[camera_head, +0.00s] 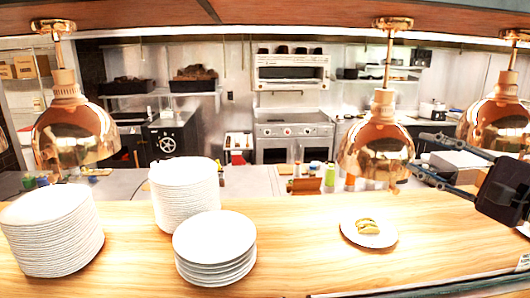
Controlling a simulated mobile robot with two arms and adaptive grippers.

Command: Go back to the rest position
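My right gripper (421,154) reaches in from the right edge with its black body at the right. Its two dark fingers point left and are spread apart, with nothing seen between them. It shows above and to the right of a white plate (384,240) that carries a small yellow-brown food item (367,226). The plate lies on the wooden counter (330,268), apart from the gripper. My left gripper is not in view.
White plate stacks stand at the left (50,232), behind centre (186,194) and in front (215,248). Copper lamps hang at the left (73,130), centre right (377,142) and right (497,118), the last close behind my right gripper. The counter's middle is clear.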

